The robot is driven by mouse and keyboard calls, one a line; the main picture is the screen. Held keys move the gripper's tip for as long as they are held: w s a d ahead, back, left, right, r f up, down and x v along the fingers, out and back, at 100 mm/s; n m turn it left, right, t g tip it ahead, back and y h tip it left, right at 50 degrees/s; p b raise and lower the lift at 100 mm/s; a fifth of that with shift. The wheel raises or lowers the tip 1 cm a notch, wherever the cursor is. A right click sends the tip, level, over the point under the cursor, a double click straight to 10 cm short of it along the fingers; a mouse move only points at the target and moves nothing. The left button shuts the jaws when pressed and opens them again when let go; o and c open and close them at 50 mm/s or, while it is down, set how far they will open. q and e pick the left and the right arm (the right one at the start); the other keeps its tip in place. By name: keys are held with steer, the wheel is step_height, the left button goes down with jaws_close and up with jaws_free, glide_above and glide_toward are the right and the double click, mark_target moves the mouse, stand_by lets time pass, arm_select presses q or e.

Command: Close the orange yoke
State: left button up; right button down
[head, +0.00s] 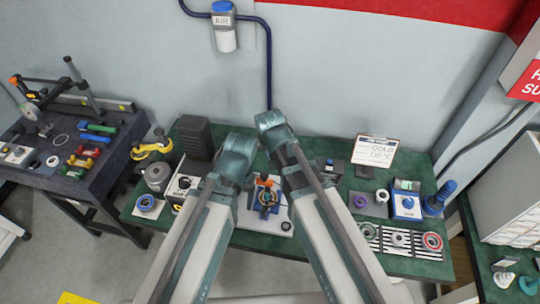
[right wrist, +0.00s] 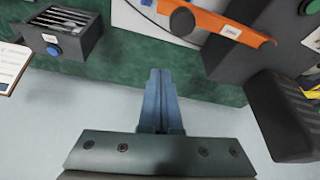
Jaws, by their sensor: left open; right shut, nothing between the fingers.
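The orange yoke (right wrist: 228,27) shows in the right wrist view as a labelled orange bar with a dark rounded end, beside a grey block. In the head view the orange yoke (head: 263,182) is small, between my two arms and partly hidden by them; I cannot tell its exact angle. My right gripper (right wrist: 160,100) is shut and empty, its blue fingers below and left of the bar in the picture, apart from it. My left gripper (head: 249,186) is open close to the left of the yoke, mostly hidden by its own arm.
A black box (head: 195,136) stands left of the yoke and also shows in the right wrist view (right wrist: 282,115). The COLD card (head: 375,152) and several small fixtures are at the right. The wall rises behind the green bench (head: 135,207).

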steer(key=a+p+v, duration=0.1)
steer(key=p+v, duration=0.5)
steer(key=v, duration=0.1)
steer(key=shift+r, duration=0.35)
steer(key=shift+s, duration=0.1)
steer(key=s+d+f+g, duration=0.1)
steer(key=s+d+g, duration=0.1)
steer(key=s+d, duration=0.35)
steer(key=s+d+g, duration=0.1)
steer(key=s+d, duration=0.1)
steer(key=d, duration=0.7)
steer(key=s+a+f+n+g+h+b, duration=0.1)
steer(key=s+a+f+n+b, duration=0.3)
steer(key=a+f+b, duration=0.6)
steer(key=shift+s+a+f+b, duration=0.3)
steer(key=shift+s+a+f, duration=0.05)
steer(key=shift+s+a, duration=0.5)
